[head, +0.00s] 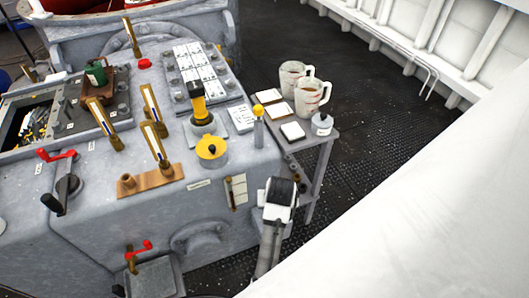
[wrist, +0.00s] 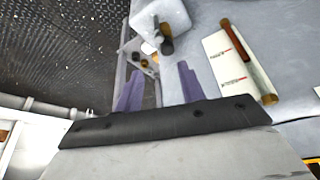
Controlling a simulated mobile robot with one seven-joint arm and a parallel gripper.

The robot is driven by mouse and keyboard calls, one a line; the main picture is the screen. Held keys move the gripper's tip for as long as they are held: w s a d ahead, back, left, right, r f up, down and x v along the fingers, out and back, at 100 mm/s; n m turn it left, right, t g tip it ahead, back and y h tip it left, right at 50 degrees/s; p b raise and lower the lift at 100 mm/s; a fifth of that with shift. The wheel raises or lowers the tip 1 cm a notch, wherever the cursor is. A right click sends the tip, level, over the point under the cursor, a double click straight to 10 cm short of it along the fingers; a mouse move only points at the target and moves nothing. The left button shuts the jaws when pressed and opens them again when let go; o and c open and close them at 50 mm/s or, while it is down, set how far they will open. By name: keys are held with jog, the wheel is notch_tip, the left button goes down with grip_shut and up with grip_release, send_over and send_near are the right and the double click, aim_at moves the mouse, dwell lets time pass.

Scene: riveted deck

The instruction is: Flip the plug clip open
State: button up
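I cannot tell for certain which part is the plug clip. On the console's side face, a copper-brown bar (head: 230,193) stands beside pale label plates (head: 239,188). In the wrist view a similar bar (wrist: 248,60) with brass-coloured ends lies along a white plate with red marks (wrist: 226,60). My gripper (wrist: 160,68) is open, with two purple fingers apart and nothing held between them. It is left of the bar in the wrist view, not touching it. In the head view my wrist (head: 280,192) is just right of the plates, and its fingers cannot be made out.
A small side table (head: 318,137) with white mugs (head: 310,97) and a small bottle (head: 322,125) stands behind my wrist. A white wall (head: 430,230) is close on the right. Dark deck (head: 370,110) is open beyond.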

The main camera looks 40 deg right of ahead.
jog(key=x, duration=1.4)
jog(key=shift+s+a+p, duration=0.1)
jog(key=shift+s+p, duration=0.1)
jog(key=shift+p, duration=0.1)
grip_shut()
